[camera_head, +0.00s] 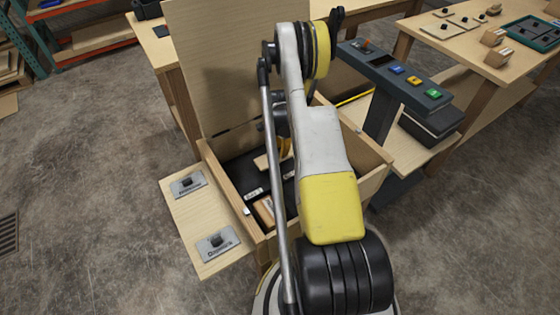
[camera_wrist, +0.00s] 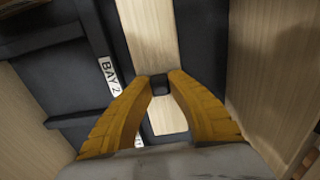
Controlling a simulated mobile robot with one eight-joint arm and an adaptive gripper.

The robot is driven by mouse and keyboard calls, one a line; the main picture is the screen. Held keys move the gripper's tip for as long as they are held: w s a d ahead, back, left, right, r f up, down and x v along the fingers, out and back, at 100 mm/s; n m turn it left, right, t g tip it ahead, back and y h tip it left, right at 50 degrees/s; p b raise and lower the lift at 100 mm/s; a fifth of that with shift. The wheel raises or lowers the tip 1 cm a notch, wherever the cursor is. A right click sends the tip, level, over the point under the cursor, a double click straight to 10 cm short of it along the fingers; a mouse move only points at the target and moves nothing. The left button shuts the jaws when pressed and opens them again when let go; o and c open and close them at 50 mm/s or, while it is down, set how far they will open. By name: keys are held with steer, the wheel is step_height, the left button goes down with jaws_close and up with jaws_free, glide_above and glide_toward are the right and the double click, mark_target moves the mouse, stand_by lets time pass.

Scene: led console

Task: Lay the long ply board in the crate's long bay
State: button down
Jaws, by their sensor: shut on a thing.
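My gripper (camera_wrist: 161,80) points down inside the open crate (camera_head: 208,158). Its two yellow fingers are closed on the small dark knob (camera_wrist: 160,87) of a pale ply board (camera_wrist: 140,35). The board runs lengthwise past the fingers, over the dark-lined interior of the crate. A white label reading BAY 2 (camera_wrist: 110,75) lies to the left of the board. In the head view the yellow fingers (camera_head: 285,147) and a bit of the board (camera_head: 262,161) show beside my arm, which hides much of the crate. Whether the board touches the bay floor I cannot tell.
The crate's lid (camera_head: 215,65) stands open at the back. Two grey plates with black knobs (camera_head: 188,183) (camera_head: 217,243) lie on a side shelf at left. A console with coloured buttons (camera_head: 398,72) stands to the right. A bench (camera_head: 480,50) with small parts is behind it.

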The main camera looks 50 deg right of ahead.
mark_target(280, 157)
steer(key=shift+a+f, duration=0.2)
steer(key=shift+a, duration=0.05)
steer(key=shift+s+f, duration=0.1)
steer(key=shift+f, duration=0.2)
steer(key=shift+f+b, duration=1.05)
steer(key=shift+f, duration=0.6)
steer(key=shift+f, duration=0.15)
steer(key=c, duration=1.4)
jaws_free()
